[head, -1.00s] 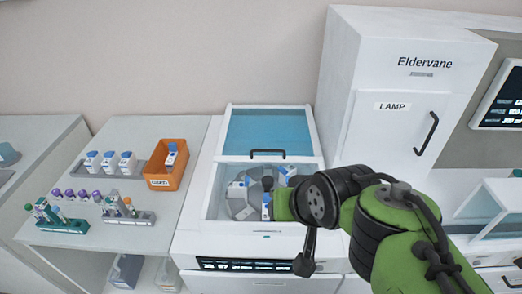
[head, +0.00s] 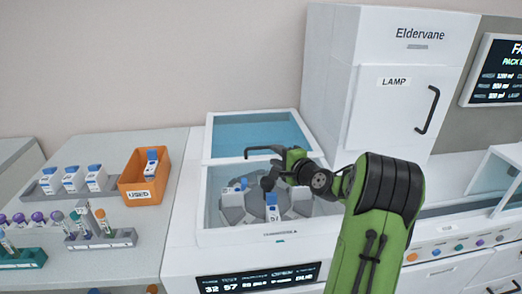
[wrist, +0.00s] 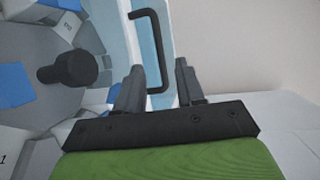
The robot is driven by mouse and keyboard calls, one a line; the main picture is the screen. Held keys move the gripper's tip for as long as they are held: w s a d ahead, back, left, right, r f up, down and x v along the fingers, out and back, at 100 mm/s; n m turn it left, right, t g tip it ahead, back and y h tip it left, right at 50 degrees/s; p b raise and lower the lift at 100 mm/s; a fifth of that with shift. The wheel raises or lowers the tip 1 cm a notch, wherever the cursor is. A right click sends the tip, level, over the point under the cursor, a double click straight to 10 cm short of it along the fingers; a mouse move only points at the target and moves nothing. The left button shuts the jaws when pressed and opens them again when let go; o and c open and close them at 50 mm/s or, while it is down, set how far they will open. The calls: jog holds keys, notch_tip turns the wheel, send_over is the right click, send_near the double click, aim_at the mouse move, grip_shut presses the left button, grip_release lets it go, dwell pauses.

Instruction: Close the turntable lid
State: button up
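The turntable lid (head: 258,132) is a blue see-through panel in a white frame, standing open behind the turntable well. Its black bar handle (head: 262,150) is on the lid's front edge. Below it, the grey turntable (head: 235,212) is uncovered and carries several white packs with blue tops. My gripper (head: 284,153) is at the right end of the handle. In the wrist view the handle (wrist: 160,45) shows ahead of my open fingers (wrist: 158,75), its near end between them in the picture. Whether they touch it I cannot tell.
A black hub knob (wrist: 68,68) rises from the turntable. The tall white lamp cabinet (head: 392,110) stands close on the right. At left, an orange bin (head: 143,180), white bottles (head: 73,180) and tube racks (head: 100,238) are on the bench.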

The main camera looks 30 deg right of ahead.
aim_at(264, 148)
jog(key=w, duration=0.2)
jog(key=w+f, duration=0.1)
jog(key=w, duration=0.5)
jog(key=shift+w+d+f, duration=0.2)
jog(key=shift+f, duration=0.05)
grip_shut()
